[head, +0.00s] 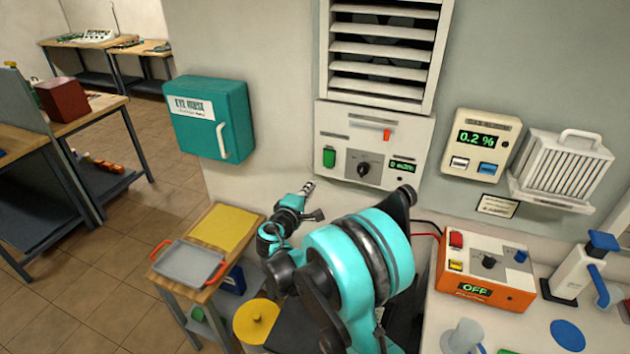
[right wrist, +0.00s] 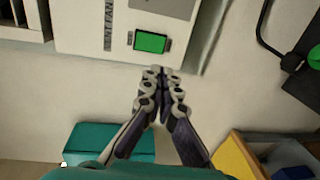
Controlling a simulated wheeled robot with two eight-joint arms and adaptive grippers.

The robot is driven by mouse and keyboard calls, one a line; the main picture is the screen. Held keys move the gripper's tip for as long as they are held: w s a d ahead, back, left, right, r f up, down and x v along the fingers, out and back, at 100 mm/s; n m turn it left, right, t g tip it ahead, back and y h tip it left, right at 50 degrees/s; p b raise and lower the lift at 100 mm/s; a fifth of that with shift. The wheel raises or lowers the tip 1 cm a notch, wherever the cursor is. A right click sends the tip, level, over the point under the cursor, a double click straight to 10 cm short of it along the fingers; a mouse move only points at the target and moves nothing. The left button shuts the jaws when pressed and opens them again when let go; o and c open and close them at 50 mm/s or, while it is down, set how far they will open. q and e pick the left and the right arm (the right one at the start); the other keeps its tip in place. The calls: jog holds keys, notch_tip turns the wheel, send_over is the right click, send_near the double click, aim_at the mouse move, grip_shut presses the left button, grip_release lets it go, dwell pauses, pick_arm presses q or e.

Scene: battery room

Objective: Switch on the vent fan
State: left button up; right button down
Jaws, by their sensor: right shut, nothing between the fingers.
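The vent fan's white control panel (head: 372,145) is on the wall below a louvred vent (head: 382,48). It carries a green switch (head: 329,157) at its left, a black knob (head: 363,168), a red piece (head: 386,135) and a small green display whose reading is too small to be sure of. My right gripper (head: 306,188) is below and left of the switch, apart from it. In the right wrist view, the closed, empty fingertips (right wrist: 161,74) point at the bright green switch (right wrist: 151,42), with a gap between. My left gripper is not in view.
A teal eye wash box (head: 212,120) hangs on the wall to the left. A meter reading 0.2 % (head: 480,145) hangs to the right. An orange-white unit showing OFF (head: 484,265) stands on the right bench. A cart with a grey tray (head: 190,264) stands below.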

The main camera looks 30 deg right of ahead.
aim_at(327, 166)
jog(key=b+x, duration=0.1)
jog(key=x, duration=1.2)
jog(key=shift+w+d+f+b, duration=0.2)
jog(key=shift+w+f+b, duration=0.05)
jog(key=shift+b, duration=0.15)
jog(key=shift+r, duration=0.1)
